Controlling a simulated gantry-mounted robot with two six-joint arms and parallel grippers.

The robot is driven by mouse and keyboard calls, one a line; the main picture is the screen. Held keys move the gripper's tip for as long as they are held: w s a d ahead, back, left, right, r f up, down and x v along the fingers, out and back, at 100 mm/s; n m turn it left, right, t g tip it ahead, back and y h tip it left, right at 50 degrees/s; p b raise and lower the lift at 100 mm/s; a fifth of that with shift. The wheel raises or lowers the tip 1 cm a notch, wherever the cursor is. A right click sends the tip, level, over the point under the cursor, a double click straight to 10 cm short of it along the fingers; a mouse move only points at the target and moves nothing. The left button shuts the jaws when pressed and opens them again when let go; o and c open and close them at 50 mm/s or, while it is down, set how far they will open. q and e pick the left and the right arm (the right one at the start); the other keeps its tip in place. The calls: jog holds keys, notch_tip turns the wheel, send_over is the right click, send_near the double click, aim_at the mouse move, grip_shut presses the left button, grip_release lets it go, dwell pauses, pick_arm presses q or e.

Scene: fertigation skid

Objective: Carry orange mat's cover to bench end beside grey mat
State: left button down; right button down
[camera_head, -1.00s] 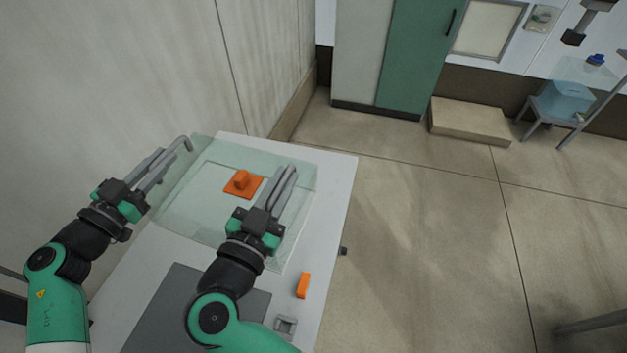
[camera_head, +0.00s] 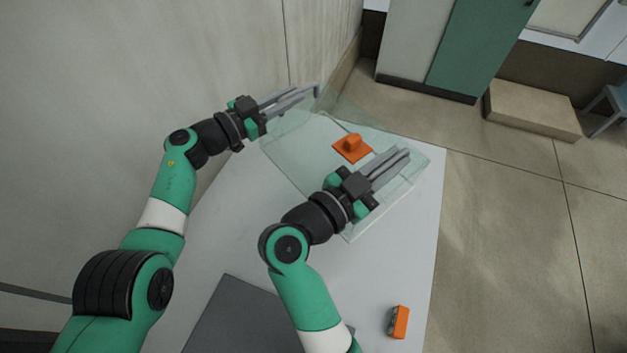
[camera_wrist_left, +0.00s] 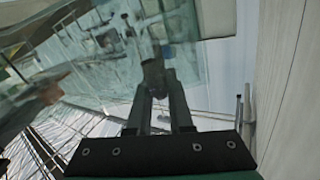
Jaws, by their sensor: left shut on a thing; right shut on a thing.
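The clear cover (camera_head: 300,160) is a see-through, greenish box at the far end of the bench. My left gripper (camera_head: 315,90) is shut on its left side, and my right gripper (camera_head: 405,155) is shut on its right side. The orange mat (camera_head: 340,152), a small square with an orange block on it, shows between the two grippers. I cannot tell how far the cover is above the bench. The grey mat (camera_head: 235,315) lies flat at the near end, partly hidden by my right arm. In the left wrist view the clear cover (camera_wrist_left: 170,30) fills the space beyond the fingers.
The white bench (camera_head: 390,260) has bare room between the cover and the grey mat. A small orange and grey piece (camera_head: 399,322) lies near its right edge. A wall (camera_head: 200,60) runs along the left. Open floor (camera_head: 510,250) lies to the right.

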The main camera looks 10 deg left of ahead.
pick_arm(q)
jog(key=shift+s+d+f, duration=0.1)
jog(key=shift+d+f, duration=0.15)
jog(key=shift+d, duration=0.15)
pick_arm(e)
jog(key=shift+s+d+f, duration=0.1)
jog(key=shift+s+d, duration=0.1)
jog(key=shift+d, duration=0.3)
jog(key=shift+f, duration=0.1)
